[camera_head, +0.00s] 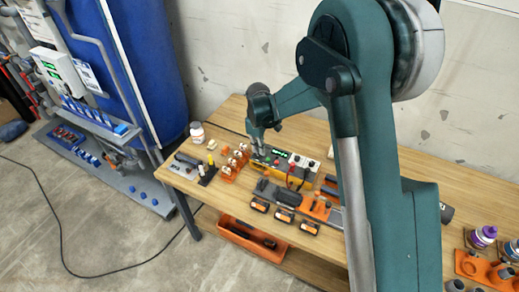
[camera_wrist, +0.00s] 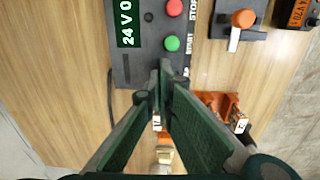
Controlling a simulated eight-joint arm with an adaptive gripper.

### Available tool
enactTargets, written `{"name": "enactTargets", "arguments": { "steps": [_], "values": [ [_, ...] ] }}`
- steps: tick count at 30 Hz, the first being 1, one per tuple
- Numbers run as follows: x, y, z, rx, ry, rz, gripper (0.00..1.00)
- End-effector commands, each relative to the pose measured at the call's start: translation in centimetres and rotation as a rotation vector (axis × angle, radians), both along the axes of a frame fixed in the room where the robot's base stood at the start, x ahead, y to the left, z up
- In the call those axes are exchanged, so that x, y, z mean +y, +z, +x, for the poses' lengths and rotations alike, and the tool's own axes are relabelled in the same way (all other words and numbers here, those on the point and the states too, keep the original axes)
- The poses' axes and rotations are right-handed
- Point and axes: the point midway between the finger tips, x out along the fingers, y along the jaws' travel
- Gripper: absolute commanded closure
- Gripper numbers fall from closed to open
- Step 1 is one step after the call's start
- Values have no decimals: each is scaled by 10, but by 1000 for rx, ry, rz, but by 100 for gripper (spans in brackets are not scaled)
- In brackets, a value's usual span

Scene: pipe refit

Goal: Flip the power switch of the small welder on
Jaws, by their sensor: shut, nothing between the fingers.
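A yellow-and-dark box (camera_head: 293,179) with a lit green display stands on the bench in the head view, probably the small welder. The wrist view shows a dark panel (camera_wrist: 131,70) with a green "24 V 0" display, a red STOP button (camera_wrist: 174,8) and a green START button (camera_wrist: 171,43). I cannot tell for certain that both views show the same device. No power switch can be made out clearly. My gripper (camera_wrist: 166,68) is shut and empty, its tips just below the green button in the picture. In the head view my gripper (camera_head: 260,153) points down at the box's left end.
Orange fittings (camera_head: 230,167) stand left of the box. A lever on a black base (camera_wrist: 235,34) is right of the panel. Several orange-and-black blocks (camera_head: 284,214) line the bench front.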

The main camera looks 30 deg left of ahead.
Motion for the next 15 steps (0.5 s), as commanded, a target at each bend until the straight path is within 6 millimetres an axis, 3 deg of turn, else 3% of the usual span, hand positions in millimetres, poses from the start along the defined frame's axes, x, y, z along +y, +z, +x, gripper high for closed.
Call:
{"name": "enactTargets", "arguments": {
  "steps": [15],
  "values": [
    [-3, -5, -15, 7, 0, -5, 100]
  ]
}}
